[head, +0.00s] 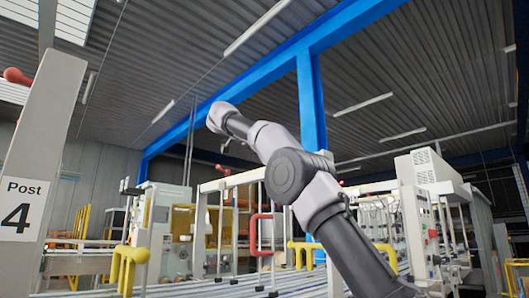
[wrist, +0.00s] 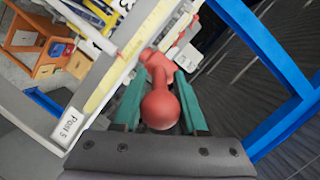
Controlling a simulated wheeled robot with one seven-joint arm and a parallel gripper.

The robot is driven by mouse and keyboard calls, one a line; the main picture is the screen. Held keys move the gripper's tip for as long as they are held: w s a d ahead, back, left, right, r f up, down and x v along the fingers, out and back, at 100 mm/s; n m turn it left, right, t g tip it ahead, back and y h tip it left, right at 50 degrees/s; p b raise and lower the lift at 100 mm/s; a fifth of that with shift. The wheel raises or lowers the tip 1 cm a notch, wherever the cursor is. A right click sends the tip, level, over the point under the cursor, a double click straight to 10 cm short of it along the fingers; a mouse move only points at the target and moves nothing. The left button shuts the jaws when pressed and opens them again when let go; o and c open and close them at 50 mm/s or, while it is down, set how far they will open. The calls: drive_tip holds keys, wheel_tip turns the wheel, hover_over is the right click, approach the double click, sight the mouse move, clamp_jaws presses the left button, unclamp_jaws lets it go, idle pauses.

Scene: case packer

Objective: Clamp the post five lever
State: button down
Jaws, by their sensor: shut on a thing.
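In the wrist view, the red post five lever (wrist: 160,110) has a round knob facing the camera and a red base behind it. My gripper (wrist: 161,74) has its two teal fingers on either side of the lever, shut on it behind the knob. A white label reading "Post 5" (wrist: 68,128) is on the pale post at the left of that view. In the head view, my arm reaches up and to the left; I cannot make out the fingers or the post five lever there.
The Post 4 column (head: 38,165) stands at the left of the head view, with its own red lever (head: 17,76) near the top. Blue beams (head: 312,98) cross overhead. Yellow guards (head: 130,262) and a red handle frame (head: 254,235) stand along the conveyor.

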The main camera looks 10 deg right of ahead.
drive_tip(key=shift+w+a+f, duration=0.1)
idle(0.5)
drive_tip(key=c, duration=0.8)
unclamp_jaws()
drive_tip(key=shift+o, duration=0.2)
drive_tip(key=v, duration=0.7)
drive_tip(key=shift+a, duration=0.2)
